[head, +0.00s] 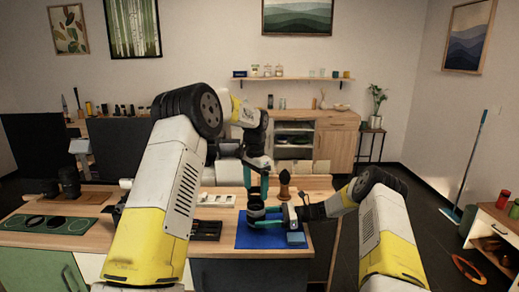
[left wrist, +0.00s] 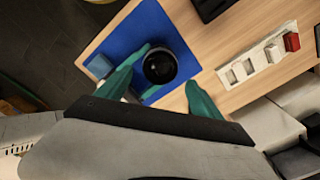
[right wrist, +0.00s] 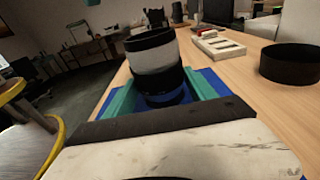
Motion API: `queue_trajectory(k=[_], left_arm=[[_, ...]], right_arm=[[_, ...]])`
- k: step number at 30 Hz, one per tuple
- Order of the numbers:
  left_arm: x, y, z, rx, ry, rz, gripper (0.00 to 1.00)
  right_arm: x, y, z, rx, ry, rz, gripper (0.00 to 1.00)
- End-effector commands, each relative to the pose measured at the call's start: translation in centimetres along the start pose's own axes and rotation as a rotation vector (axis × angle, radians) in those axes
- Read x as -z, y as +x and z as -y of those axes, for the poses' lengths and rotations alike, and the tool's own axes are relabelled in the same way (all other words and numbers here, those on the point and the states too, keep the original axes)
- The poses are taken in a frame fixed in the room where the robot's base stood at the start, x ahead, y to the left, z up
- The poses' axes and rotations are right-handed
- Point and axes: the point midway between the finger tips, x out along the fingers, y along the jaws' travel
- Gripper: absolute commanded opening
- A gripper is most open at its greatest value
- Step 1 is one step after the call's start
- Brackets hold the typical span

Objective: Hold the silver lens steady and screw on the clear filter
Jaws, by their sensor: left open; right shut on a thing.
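The silver lens (right wrist: 155,58) stands upright over the blue mat, with a pale band between a black top rim and a black lower part. It also shows in the head view (head: 256,213), and from above as a dark round opening in the left wrist view (left wrist: 159,67). My right gripper (right wrist: 165,95) is shut on its lower part from the side. My left gripper (head: 256,183) points down above the lens, open, its fingers apart on either side. I cannot pick out the clear filter, nor tell whether the top black rim is a separate ring.
A black tray (head: 207,231) and a white tray (head: 216,200) lie to the left. A wooden knobbed piece (head: 284,184) stands behind. A wide black round thing (right wrist: 290,64) is in the right wrist view.

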Motion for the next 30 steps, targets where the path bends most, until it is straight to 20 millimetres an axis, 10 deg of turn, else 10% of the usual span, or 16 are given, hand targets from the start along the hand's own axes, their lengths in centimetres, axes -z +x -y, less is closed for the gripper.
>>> queue_trajectory(k=[20,30], left_arm=[[0.0,3.0,0.0,0.001,-0.906,-0.001,0.76],[0.0,5.0,0.0,0.0,-0.903,0.0,0.76]], right_arm=[[0.2,0.0,0.0,0.0,0.002,-0.003,0.42],[0.2,0.0,0.0,0.0,0.002,-0.003,0.42]])
